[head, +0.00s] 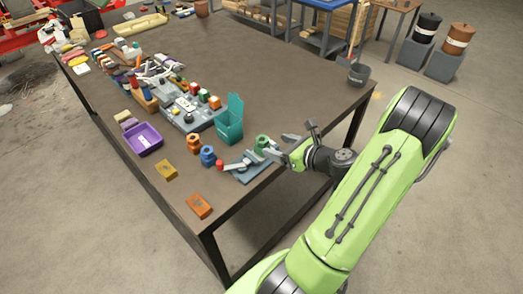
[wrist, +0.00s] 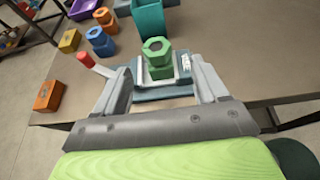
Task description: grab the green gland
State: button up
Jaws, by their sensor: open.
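The green gland (wrist: 156,50) has a hexagonal top with a round hole. In the wrist view it stands upright on a small grey-blue plate (wrist: 163,92). My gripper (wrist: 162,75) is open, with one finger on each side of the gland's lower part; I cannot tell whether either touches it. In the head view the gland (head: 262,142) shows near the table's right edge, just left of my gripper (head: 280,147), partly hidden behind it.
A teal bin (head: 230,120) stands close behind the gland. Blue (head: 207,156) and orange (head: 193,144) glands and a red piece (head: 220,165) stand to the left. A purple tray (head: 143,139) and loose blocks lie farther left. The table edge is close.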

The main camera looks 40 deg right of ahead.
aim_at(267, 144)
jog(key=b+x, duration=0.2)
jog(key=x, duration=0.5)
jog(key=shift+w+a+f, duration=0.2)
jog(key=shift+w+f, duration=0.05)
jog(key=shift+w, duration=0.05)
jog(key=c, duration=1.1)
